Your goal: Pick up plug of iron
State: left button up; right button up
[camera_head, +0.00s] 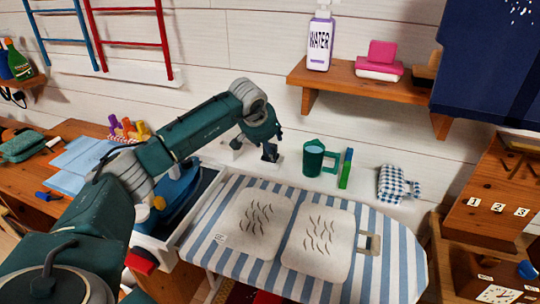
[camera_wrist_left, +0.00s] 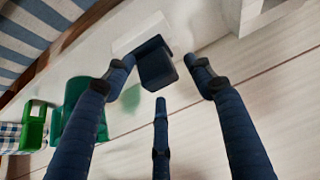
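A dark blue block that looks like the plug (camera_wrist_left: 155,62) stands in front of a white socket-like piece (camera_wrist_left: 142,35) in the left wrist view. My left gripper (camera_wrist_left: 161,72) is open. Two of its fingers are on either side of the plug and the third is below it; gaps show between them. In the head view my left gripper (camera_head: 268,150) reaches to the white wall behind the ironing board, and largely hides the plug. A blue iron (camera_head: 180,194) sits on a white-edged stand at the board's left end. My right gripper is out of view.
The striped ironing board (camera_head: 394,258) holds two pale patterned pieces (camera_head: 254,220). A wooden shelf (camera_head: 335,77) hangs above.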

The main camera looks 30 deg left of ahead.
pick_arm(q)
jog(key=c, duration=0.9)
jog(key=shift+r, duration=0.1)
